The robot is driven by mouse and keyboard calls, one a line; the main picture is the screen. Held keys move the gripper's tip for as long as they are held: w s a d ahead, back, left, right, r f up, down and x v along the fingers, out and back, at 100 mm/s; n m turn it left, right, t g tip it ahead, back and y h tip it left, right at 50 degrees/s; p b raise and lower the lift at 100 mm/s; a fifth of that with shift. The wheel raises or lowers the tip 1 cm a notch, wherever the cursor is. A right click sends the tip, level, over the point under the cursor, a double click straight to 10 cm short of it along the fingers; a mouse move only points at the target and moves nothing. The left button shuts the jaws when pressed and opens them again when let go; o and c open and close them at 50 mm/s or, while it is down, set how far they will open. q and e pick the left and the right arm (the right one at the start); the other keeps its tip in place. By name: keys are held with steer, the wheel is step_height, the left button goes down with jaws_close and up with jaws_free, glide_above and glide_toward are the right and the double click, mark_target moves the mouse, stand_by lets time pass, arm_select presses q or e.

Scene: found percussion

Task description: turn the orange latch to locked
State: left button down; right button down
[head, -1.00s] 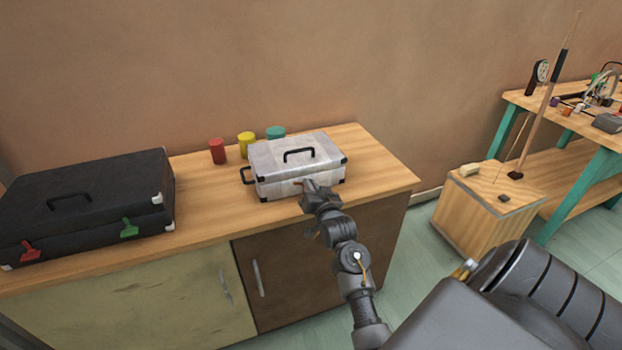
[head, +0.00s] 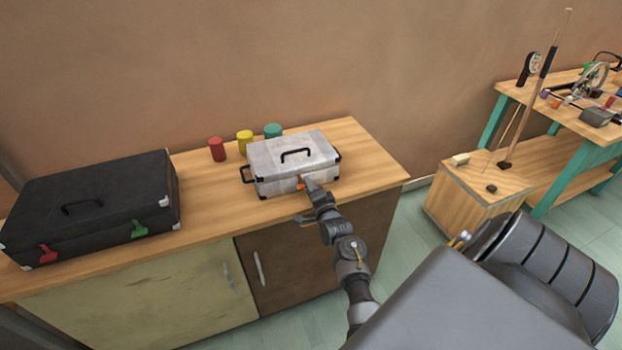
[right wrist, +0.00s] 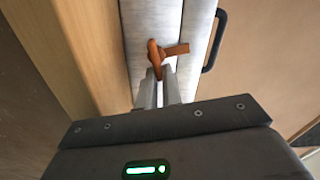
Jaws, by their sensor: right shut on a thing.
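The orange latch (right wrist: 156,54) is on the front of the silver case (head: 270,162), which stands on the wooden cabinet top. In the right wrist view the latch has two arms at an angle to each other, one along the case and one across its seam. My right gripper (head: 304,183) reaches the case front from below right. Its fingers (right wrist: 162,84) are shut on the near end of the latch. In the head view the fingers hide part of the latch (head: 300,184). My left gripper is not in view.
A black case (head: 90,190) with a red latch (head: 47,253) and a green latch (head: 139,228) lies at left. Red (head: 217,149), yellow (head: 245,143) and teal (head: 273,135) cylinders stand behind the silver case. The cabinet top (head: 372,165) is clear at right.

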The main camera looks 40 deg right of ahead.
steer(key=shift+m+p, duration=0.3)
steer(key=shift+m, duration=0.4)
steer(key=shift+f+m+p, duration=0.2)
steer(key=shift+m+p, duration=0.1)
steer(key=shift+m, duration=0.3)
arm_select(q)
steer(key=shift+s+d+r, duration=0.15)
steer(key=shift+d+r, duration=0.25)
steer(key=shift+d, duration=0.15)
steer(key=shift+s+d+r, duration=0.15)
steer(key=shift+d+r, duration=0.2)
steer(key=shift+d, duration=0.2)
arm_select(e)
steer(key=shift+m, duration=0.3)
